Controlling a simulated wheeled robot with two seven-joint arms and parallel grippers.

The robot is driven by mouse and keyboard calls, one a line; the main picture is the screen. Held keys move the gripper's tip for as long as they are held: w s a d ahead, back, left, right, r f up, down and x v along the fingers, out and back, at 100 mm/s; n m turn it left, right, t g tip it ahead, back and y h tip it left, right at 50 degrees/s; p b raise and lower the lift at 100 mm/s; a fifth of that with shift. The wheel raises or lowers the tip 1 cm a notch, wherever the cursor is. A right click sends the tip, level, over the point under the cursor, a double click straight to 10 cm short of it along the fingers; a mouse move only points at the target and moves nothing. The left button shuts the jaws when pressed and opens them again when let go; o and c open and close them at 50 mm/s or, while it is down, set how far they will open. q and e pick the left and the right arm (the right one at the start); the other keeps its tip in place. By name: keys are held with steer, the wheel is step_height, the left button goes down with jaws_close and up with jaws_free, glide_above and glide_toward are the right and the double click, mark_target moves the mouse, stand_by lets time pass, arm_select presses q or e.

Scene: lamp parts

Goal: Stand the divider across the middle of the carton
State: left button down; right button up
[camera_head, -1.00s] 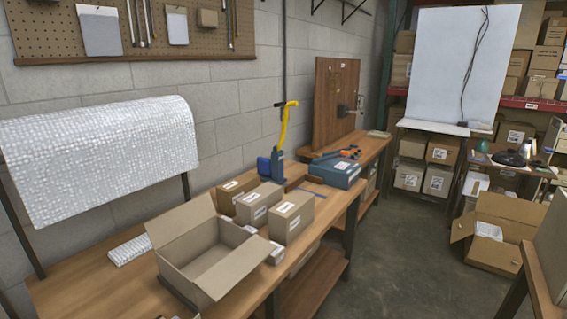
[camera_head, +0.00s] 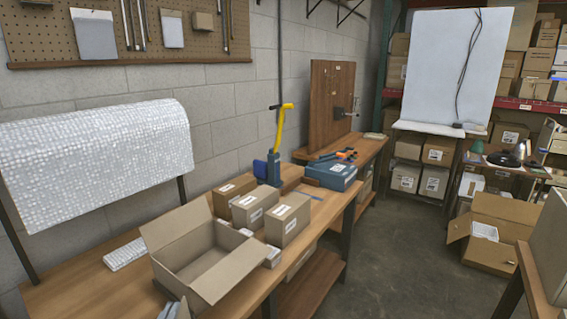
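An open, empty-looking cardboard carton (camera_head: 207,262) stands on the wooden bench with its flaps spread outward. No divider stands across its inside, and I cannot pick out a divider for certain anywhere in view. My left gripper (camera_head: 172,309) shows only as small grey tips at the bottom edge, just in front of the carton's near left corner. The rest of it is cut off, and I cannot tell whether it is open or holds anything. My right gripper is not in view.
Several closed boxes (camera_head: 288,220) stand right behind the carton, with a small box (camera_head: 272,257) at its right. A bubble-wrap roll (camera_head: 95,150) stands at the left. The bench top (camera_head: 75,285) left of the carton is mostly clear. Another open carton (camera_head: 490,258) sits on the floor.

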arm_select(q)
steer(key=shift+w+d+r, duration=0.15)
steer(key=shift+d+r, duration=0.2)
steer(key=shift+d, duration=0.25)
stand_by(0.3)
